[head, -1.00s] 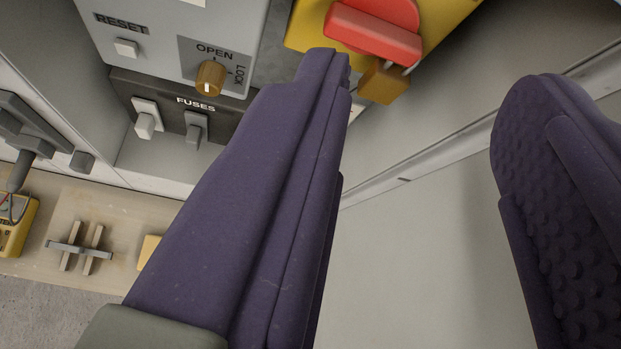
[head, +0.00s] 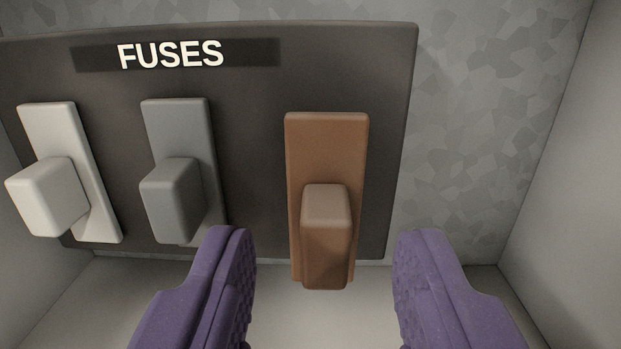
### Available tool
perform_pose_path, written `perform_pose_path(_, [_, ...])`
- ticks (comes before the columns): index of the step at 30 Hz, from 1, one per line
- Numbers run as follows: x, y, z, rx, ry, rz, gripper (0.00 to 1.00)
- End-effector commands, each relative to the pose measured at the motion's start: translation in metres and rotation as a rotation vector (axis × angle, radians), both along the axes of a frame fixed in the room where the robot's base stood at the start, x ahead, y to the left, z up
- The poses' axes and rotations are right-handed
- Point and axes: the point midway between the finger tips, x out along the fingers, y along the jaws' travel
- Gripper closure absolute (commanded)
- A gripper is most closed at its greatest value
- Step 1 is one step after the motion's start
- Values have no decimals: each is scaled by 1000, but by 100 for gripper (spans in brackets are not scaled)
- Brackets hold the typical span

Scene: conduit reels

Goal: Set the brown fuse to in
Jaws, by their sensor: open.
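The brown fuse (head: 326,238) is a block-shaped handle on a brown upright backplate (head: 327,148), at the right end of the dark fuse panel (head: 255,110). Its handle sits at the lower part of the backplate and sticks out toward me. My gripper (head: 322,250) is open, with one purple finger to the left of the brown handle and the other to its right. There are gaps on both sides, and neither finger is seen touching the handle. Nothing is between the fingers except the view of the brown fuse.
A grey fuse (head: 174,200) is left of the brown one, close to my left finger. A white fuse (head: 47,197) is farther left. The label FUSES (head: 171,54) is above. A mottled grey back wall (head: 465,140) is free at the right, with a side wall beyond.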

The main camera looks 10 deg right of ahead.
Motion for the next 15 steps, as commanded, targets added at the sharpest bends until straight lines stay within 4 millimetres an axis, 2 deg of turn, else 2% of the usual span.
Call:
perform_pose_path(3, [18, -4, -2, -1, 0, 0, 55])
perform_pose_path(6, [28, -6, -1, 0, 1, 1, 55])
perform_pose_path(15, [33, -8, 0, 0, 2, 0, 55])
